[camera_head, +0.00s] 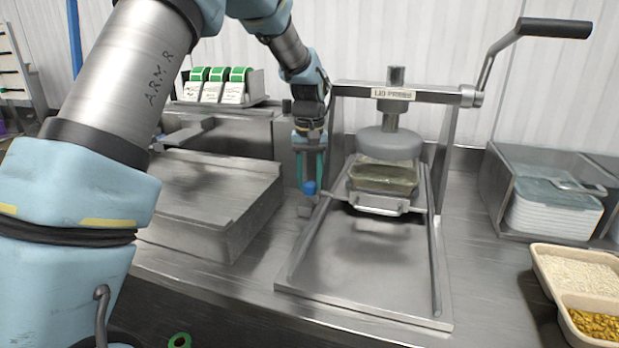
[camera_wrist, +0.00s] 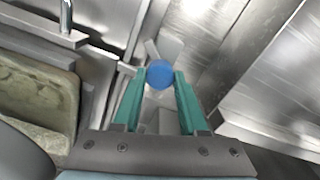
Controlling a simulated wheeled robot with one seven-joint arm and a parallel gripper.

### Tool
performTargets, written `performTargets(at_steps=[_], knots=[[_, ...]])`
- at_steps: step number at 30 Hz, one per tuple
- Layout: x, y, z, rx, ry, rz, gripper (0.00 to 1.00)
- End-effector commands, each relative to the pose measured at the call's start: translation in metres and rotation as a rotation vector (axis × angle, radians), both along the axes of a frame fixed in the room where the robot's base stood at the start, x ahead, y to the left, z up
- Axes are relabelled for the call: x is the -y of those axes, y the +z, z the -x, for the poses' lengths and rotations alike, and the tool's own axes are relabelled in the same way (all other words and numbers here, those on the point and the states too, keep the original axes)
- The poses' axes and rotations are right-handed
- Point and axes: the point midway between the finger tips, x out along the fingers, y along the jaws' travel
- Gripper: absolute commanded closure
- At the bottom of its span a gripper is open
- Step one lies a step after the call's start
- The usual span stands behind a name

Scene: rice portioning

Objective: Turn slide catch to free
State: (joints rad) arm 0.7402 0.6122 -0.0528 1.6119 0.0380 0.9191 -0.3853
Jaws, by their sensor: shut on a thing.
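The slide catch has a blue round knob (camera_head: 309,187) at the left side of the press's slide rail; the knob also shows in the wrist view (camera_wrist: 159,74). My gripper (camera_head: 311,178) points down at the catch, and its green fingers are shut on the blue knob, one on each side in the wrist view. A grey metal lever part (camera_wrist: 168,46) shows just beyond the knob. The lid press (camera_head: 395,94) stands to the right, with its round plate (camera_head: 388,144) down over a clear-lidded tray (camera_head: 384,178) on the slide carriage (camera_head: 378,205). The catch's pivot is partly hidden.
The slide frame (camera_head: 360,312) runs empty toward the front. A raised steel platform (camera_head: 200,190) lies left. A label holder (camera_head: 217,88) stands behind. A bin of lids (camera_head: 552,212) and a food tray (camera_head: 540,275) are at right. The press crank (camera_head: 555,28) sticks out high right.

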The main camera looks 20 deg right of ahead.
Motion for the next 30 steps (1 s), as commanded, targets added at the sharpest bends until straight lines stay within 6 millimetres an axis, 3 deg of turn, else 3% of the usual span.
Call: performTargets(at_steps=[18, 30], knots=[[0.0001, 0.0011, -0.0003, 0.001, -0.561, 0.001, 1.0], [0.0003, 0.0008, -0.0003, 0.002, -0.772, 0.001, 1.0]])
